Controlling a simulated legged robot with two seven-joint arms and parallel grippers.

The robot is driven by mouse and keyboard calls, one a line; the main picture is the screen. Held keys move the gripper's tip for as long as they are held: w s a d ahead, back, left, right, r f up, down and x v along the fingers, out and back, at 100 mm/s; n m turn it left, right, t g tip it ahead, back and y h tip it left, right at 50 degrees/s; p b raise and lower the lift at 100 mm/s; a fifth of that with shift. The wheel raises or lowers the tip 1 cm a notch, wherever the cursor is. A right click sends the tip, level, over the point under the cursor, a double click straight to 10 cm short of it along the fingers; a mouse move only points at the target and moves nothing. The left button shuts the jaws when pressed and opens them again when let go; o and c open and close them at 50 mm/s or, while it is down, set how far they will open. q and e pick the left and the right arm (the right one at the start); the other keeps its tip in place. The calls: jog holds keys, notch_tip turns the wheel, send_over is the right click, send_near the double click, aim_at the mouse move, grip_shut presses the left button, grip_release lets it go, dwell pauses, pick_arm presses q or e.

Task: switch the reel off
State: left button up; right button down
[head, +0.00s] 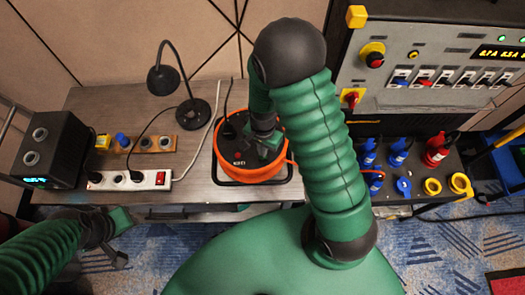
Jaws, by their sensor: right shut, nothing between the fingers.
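The cable reel (229,173), with an orange rim and a dark top face, sits on the grey bench, left of my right arm. A black plug with a cord is at the left of its top face, and small white lettering shows near the front. My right gripper (265,155) is shut and empty, over the right part of the reel's top face. It hides that part, and I cannot tell whether it touches. I cannot make out the reel's switch clearly. My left gripper (121,240) is open and empty in front of the bench's left front edge.
A power strip (130,181) with a red switch, a black desk lamp (196,112) and a dark box with a display (52,150) stand left on the bench. A control panel (430,75) and colored connectors (400,150) are on the right.

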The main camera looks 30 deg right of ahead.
jog(key=shift+f+b, duration=0.4)
jog(key=shift+f, duration=0.25)
notch_tip(320, 180, up, 7)
jog(key=p, duration=0.6)
jog(key=shift+p, duration=0.35)
jog(key=s+a+r+n+t+b, duration=0.2)
jog(key=s+a+r+n+b, duration=0.2)
jog(key=n+b, duration=0.5)
jog(key=n, duration=0.3)
jog(key=shift+s+a+r+t, duration=0.15)
jog(key=shift+a+r+t, duration=0.05)
jog(key=shift+t, duration=0.1)
jog(key=shift+s, duration=0.1)
